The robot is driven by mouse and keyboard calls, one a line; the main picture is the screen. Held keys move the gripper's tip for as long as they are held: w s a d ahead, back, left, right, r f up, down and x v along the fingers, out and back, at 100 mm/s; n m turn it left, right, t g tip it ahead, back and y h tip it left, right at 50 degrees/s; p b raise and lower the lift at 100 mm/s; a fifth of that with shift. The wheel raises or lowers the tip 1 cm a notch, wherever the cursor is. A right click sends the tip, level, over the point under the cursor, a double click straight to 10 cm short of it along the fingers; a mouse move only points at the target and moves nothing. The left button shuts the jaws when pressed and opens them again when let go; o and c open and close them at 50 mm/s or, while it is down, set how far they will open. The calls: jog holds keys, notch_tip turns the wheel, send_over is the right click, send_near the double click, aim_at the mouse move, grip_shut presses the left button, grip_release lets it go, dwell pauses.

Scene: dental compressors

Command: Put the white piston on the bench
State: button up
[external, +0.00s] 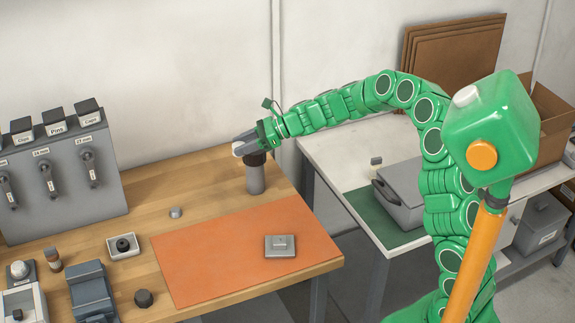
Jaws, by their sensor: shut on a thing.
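My gripper (243,148) is over the far right part of the wooden bench (190,180), near the top of an upright grey cylinder with a dark top. Its grey fingers are shut on a small white piece, which appears to be the white piston (238,150). The fingers hide most of it. It looks held above the bench top, but I cannot tell its exact height.
The grey cylinder (255,177) stands just below my gripper. An orange mat (205,265) carries a grey plate (280,246). A small grey piece (176,212) lies left of the cylinder. A labelled grey rack (65,175) stands at left. Wood around the small piece is clear.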

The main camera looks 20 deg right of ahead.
jog(key=s+a+n+g, duration=0.5)
jog(key=s+a+g, duration=0.1)
jog(key=s+a, duration=2.05)
send_over(140, 274)
jog(key=d, duration=0.1)
jog(key=f, duration=1.3)
jog(key=shift+s+f, duration=0.25)
jog(key=shift+s, duration=0.15)
jog(key=shift+w+a+f, duration=0.35)
jog(key=shift+a+f, duration=0.2)
jog(key=shift+f, duration=1.8)
jog(key=shift+f, duration=0.1)
